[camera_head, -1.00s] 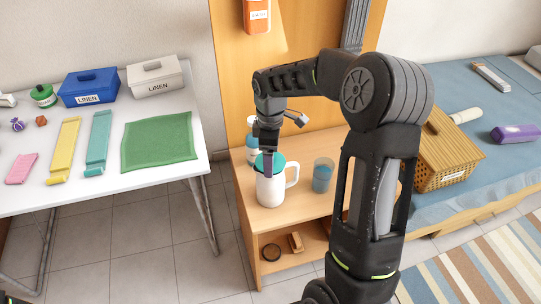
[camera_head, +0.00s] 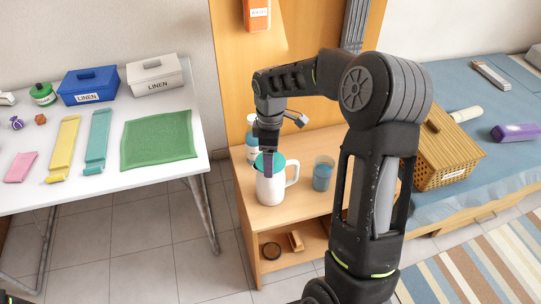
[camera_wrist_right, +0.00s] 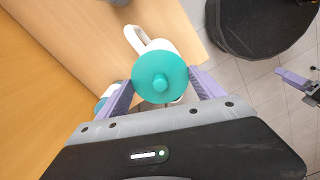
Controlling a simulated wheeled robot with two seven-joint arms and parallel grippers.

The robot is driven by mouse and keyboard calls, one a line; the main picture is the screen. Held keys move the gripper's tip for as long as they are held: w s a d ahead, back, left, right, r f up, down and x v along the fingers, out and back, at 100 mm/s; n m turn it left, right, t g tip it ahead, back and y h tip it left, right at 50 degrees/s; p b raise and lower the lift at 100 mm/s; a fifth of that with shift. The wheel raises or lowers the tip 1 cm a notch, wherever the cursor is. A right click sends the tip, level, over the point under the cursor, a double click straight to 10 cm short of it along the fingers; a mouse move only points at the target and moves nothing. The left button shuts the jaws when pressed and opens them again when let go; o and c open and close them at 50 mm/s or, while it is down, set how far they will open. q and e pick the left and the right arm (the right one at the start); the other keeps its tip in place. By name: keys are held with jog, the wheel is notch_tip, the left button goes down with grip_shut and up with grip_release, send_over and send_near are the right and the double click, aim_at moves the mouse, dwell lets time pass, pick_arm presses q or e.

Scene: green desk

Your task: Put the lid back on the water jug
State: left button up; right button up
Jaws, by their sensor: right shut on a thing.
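The white water jug (camera_head: 271,188) stands upright on the small wooden cabinet, its handle to the right. The round teal lid (camera_head: 279,162) is at the jug's mouth; in the right wrist view its top knob and disc (camera_wrist_right: 160,77) face the camera. Whether it is fully seated cannot be told. My right gripper (camera_head: 268,166) points down at the jug top. In the right wrist view its purple fingers (camera_wrist_right: 163,84) are shut on the lid from both sides. My left gripper shows partly at the right edge of that view (camera_wrist_right: 297,82); its opening is unclear.
A blue-tinted glass (camera_head: 323,174) stands right of the jug, and a white bottle with a blue label (camera_head: 252,150) stands close behind it. A wicker basket (camera_head: 447,165) is farther right. The white table (camera_head: 150,193) with boxes and cloths is at left.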

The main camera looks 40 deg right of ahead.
jog(key=o, duration=1.5)
jog(key=shift+r, duration=0.1)
notch_tip(320, 180, up, 8)
jog(key=shift+f, duration=0.2)
